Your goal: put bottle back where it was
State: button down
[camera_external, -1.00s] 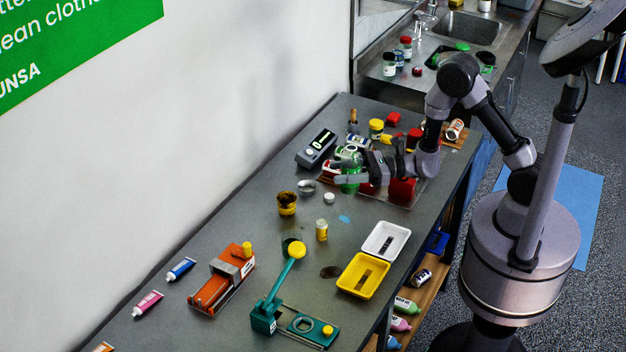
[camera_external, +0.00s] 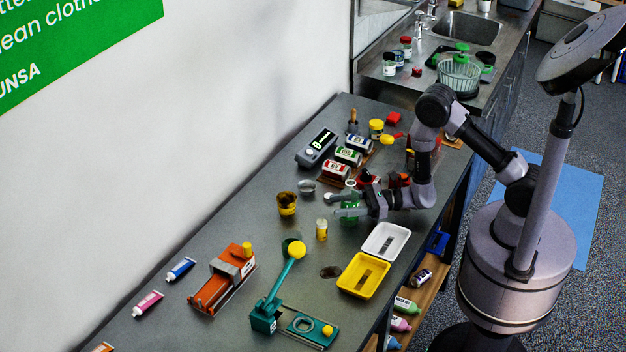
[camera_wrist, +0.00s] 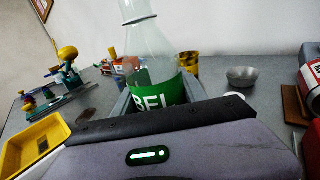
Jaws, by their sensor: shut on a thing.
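The bottle (camera_wrist: 162,92) is clear with a green label reading "BEL". In the wrist view it stands between the jaws of my gripper (camera_wrist: 165,100), its neck cut off by the top edge. In the external view my gripper (camera_external: 340,205) is shut around the bottle, whose green part (camera_external: 350,213) shows beneath and between the fingers. The bottle is over the middle of the grey worktop (camera_external: 225,240), behind the white tray. I cannot tell whether its base touches the worktop.
A white tray (camera_external: 386,241) and a yellow tray (camera_external: 363,275) lie in front. Labelled cans (camera_external: 348,156) lie on a wooden rack behind. A grey bowl (camera_wrist: 242,76) is near the bottle.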

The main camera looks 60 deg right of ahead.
jog(key=shift+r, duration=0.1)
jog(key=shift+f, duration=0.25)
jog(key=c, duration=0.6)
grip_release()
jog(key=shift+r, duration=0.1)
jog(key=p+v, duration=0.1)
jog(key=v, duration=0.6)
jog(key=shift+s+d+r, duration=0.1)
jog(key=shift+s+r, duration=0.05)
jog(key=shift+s, duration=0.15)
